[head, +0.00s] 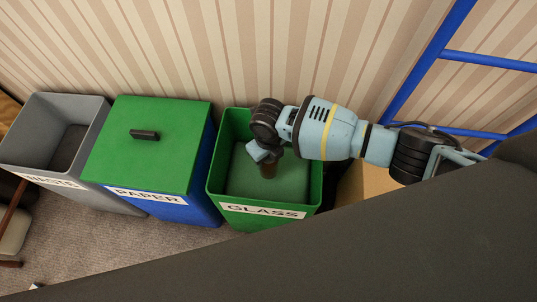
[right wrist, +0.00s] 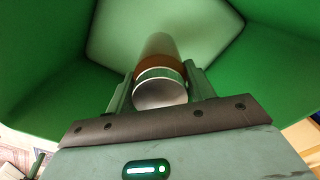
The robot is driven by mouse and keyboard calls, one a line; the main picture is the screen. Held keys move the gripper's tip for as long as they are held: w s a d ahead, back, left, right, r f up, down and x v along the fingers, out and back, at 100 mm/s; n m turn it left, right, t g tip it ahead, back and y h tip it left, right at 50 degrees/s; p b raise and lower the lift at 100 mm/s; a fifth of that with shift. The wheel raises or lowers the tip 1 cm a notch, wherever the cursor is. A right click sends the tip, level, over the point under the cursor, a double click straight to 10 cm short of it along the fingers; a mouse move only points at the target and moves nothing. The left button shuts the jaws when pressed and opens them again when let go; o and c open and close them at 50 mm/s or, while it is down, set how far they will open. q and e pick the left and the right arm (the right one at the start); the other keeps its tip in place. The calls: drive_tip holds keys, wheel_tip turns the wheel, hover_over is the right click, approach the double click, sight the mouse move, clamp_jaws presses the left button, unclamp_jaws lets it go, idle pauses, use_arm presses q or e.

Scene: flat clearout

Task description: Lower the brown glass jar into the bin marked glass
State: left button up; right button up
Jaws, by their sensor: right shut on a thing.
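The brown glass jar (head: 268,170) is held by my right gripper (head: 262,155) over the open green bin marked glass (head: 262,213). In the right wrist view the jar (right wrist: 160,75) sits between the two fingers of my right gripper (right wrist: 160,88), its pale round end towards the camera. The green bin walls (right wrist: 55,85) rise on both sides, and the pale green bin floor lies beyond the jar. I cannot tell how far the jar is above that floor. My left gripper is not in view.
Left of the glass bin stands a blue paper bin (head: 165,208) with a closed green lid (head: 150,165). Further left is an open grey waste bin (head: 88,125). A blue ladder-like frame (head: 425,60) and a cardboard box (head: 348,190) are on the right. Striped wall (head: 230,50) is behind.

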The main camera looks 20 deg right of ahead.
drive_tip(key=shift+f+b, duration=1.8)
drive_tip(key=shift+f, duration=0.7)
idle(1.8)
drive_tip(key=o, duration=1.2)
drive_tip(key=shift+o, duration=0.2)
wheel_tip(320, 180, up, 7)
drive_tip(key=shift+f+p, duration=0.2)
drive_tip(key=shift+p, duration=0.8)
drive_tip(key=shift+r, duration=0.6)
